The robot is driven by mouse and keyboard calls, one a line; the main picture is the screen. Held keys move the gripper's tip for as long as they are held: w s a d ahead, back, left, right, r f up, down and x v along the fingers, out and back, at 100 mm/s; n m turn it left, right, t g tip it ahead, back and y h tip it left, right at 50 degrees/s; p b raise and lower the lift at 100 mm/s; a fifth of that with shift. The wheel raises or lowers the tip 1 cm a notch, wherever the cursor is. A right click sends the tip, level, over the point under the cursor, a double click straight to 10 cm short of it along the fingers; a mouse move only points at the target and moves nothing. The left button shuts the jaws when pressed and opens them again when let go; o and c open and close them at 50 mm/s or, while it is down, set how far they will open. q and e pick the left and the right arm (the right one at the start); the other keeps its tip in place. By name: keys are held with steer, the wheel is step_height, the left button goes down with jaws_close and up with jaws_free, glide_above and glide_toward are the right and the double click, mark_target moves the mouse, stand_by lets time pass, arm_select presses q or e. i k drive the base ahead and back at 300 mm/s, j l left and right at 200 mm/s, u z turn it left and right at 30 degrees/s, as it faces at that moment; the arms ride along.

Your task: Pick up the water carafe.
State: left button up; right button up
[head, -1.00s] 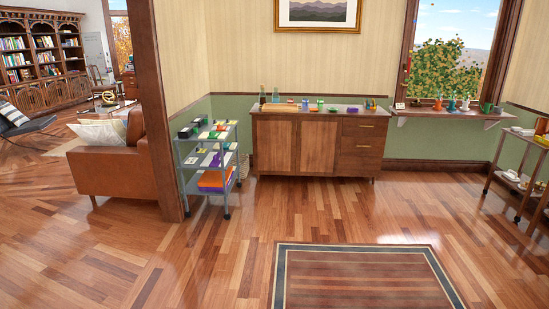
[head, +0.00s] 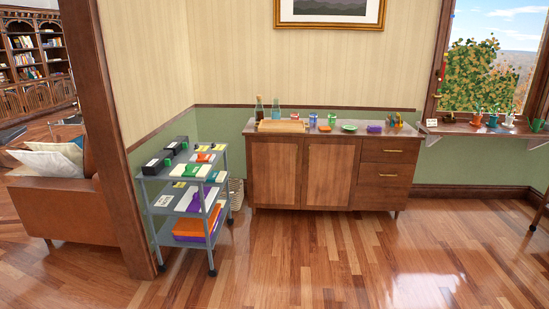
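Two tall bottle-like vessels stand upright at the back left of the wooden sideboard's top (head: 345,128). One is a dark bottle (head: 259,107). Beside it on the right is a clear bluish glass vessel (head: 276,109), which looks most like the water carafe, though it is too small to be sure. A wooden board (head: 282,126) lies in front of them and hides their bases. Neither of my grippers is in view.
A grey cart (head: 187,225) with boxes stands left of the sideboard, by a wooden post (head: 105,150). Cups, a green dish (head: 349,127) and a purple item (head: 374,128) share the sideboard top. The floor (head: 330,260) in front is clear.

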mark_target(276, 110)
steer(key=i, duration=4.3)
